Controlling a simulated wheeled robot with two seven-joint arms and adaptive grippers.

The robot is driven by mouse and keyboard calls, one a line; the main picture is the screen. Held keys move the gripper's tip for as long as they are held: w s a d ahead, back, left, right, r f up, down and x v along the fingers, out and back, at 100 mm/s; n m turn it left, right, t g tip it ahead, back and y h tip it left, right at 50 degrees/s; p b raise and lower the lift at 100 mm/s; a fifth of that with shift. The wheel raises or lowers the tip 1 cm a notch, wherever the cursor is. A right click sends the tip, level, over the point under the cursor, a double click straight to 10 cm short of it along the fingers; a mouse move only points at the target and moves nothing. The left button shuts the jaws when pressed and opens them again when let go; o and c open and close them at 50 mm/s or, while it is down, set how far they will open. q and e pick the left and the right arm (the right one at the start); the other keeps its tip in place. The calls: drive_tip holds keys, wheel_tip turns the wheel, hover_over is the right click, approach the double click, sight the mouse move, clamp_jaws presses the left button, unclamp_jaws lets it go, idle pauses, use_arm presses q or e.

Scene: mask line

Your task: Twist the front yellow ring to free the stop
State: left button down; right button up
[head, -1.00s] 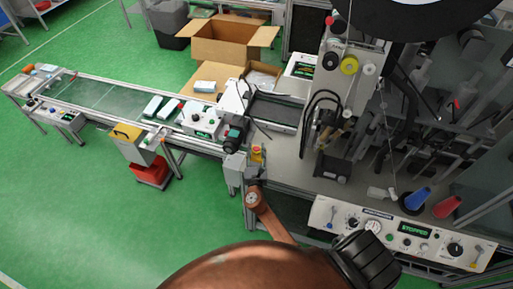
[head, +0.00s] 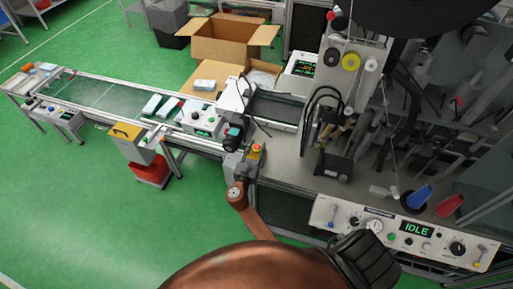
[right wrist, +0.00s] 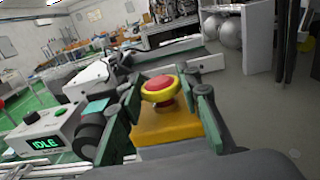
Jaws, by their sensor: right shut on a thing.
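The red stop button (right wrist: 160,84) sits in its yellow ring (right wrist: 160,97) on top of a yellow box (right wrist: 166,128). It stands clear above the box in the right wrist view. The stop button also shows small in the head view (head: 256,148), at the machine's front edge. My right gripper (right wrist: 164,95) has one finger on each side of the yellow ring and is shut on it. In the head view my right gripper (head: 250,157) partly hides the yellow box. My left gripper is not in view.
The front panel (head: 400,231) reads IDLE at lower right. A small control box (right wrist: 42,138) left of the gripper also reads IDLE. A conveyor (head: 92,98) runs left, with a yellow-topped bin (head: 126,131) beside it. Green floor lies open at left.

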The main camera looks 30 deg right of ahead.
drive_tip(key=o, duration=1.2)
